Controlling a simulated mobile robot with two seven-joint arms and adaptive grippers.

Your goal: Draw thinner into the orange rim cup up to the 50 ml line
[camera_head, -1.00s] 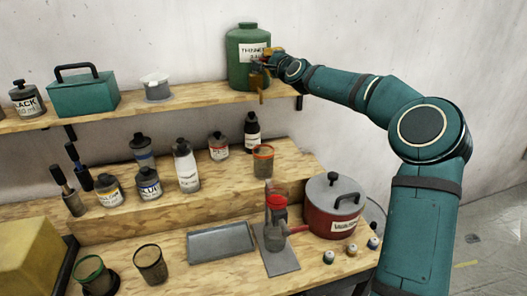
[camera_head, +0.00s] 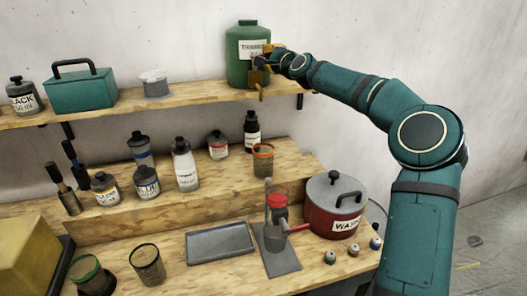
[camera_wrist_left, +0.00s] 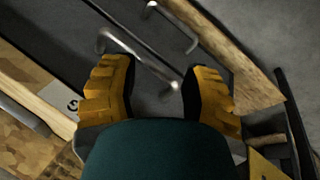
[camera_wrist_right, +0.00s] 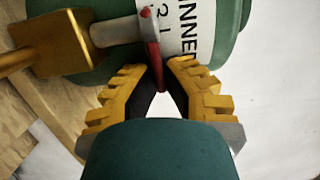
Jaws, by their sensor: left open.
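The green thinner container (camera_head: 238,73) stands on the upper shelf, its label facing out; it also fills the top of the right wrist view (camera_wrist_right: 225,20). A brass tap (camera_wrist_right: 72,42) juts from it, with a red lever (camera_wrist_right: 151,45). My right gripper (camera_wrist_right: 161,75) has its fingertips closed in around the lever's end; it hides part of the tap in the head view (camera_head: 268,62). The orange rim cup (camera_head: 263,160) stands upright on the raised step below the tap. Its level and 50 ml line are too small to read. My left gripper (camera_wrist_left: 160,85) is open and empty, outside the head view.
Paint bottles (camera_head: 186,168) stand along the step. A red pot (camera_head: 330,215) is at the bench's right, beside a stand with a red-topped device (camera_head: 278,205). A grey tray (camera_head: 220,242) and two other cups (camera_head: 147,264) sit in front. A teal box (camera_head: 82,92) is on the shelf.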

